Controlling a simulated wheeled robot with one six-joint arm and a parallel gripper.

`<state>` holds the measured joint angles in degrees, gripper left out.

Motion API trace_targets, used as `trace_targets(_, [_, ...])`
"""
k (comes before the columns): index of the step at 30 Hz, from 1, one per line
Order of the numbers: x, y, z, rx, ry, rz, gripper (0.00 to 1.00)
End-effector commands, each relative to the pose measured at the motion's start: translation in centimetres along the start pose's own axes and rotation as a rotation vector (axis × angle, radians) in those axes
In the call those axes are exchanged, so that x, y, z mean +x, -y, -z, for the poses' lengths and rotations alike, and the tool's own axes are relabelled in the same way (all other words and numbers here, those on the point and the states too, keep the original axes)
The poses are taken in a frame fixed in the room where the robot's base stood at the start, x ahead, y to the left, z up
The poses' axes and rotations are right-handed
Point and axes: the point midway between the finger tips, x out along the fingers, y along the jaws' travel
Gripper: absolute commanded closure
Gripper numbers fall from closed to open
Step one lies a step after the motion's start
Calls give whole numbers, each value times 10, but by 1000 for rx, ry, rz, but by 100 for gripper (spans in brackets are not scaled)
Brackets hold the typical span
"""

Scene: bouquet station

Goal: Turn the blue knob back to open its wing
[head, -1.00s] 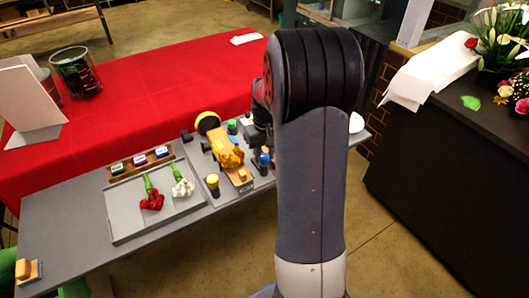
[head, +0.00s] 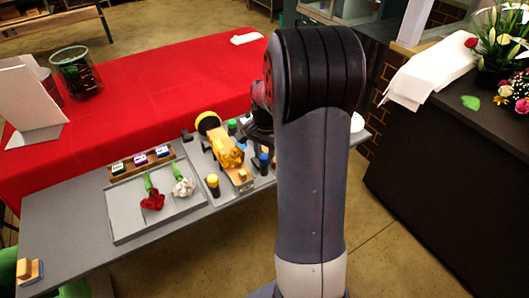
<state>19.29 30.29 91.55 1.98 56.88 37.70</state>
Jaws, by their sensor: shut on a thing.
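The blue knob (head: 264,158) stands at the right side of the fixture on the grey table, just right of the yellow flowers (head: 227,150). Its dark post shows below the blue part. My gripper (head: 262,146) reaches down at the knob from behind my arm and is shut on it. The fingertips are small and partly hidden by my arm, so the exact grip is hard to see. I cannot make out the wing's position clearly. A yellow-topped knob (head: 212,181) and a green-topped knob (head: 232,126) stand on the same fixture.
A grey tray (head: 122,212) with a red flower (head: 152,200) and a white flower (head: 183,186) lies to the left. A wooden rack (head: 140,162) of small labelled blocks is behind it. A red-covered table (head: 160,90) stands behind.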

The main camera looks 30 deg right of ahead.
Motion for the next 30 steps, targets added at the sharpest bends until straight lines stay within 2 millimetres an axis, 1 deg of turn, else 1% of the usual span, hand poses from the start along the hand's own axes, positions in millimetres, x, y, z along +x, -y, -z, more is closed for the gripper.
trace_targets(6, [-1,0,0,171,-8,1,94])
trace_targets(15, [-1,1,0,326,-14,2,94])
trace_targets(22, [-1,1,0,375,-16,3,94])
trace_targets(30, [-1,1,0,383,-16,3,94])
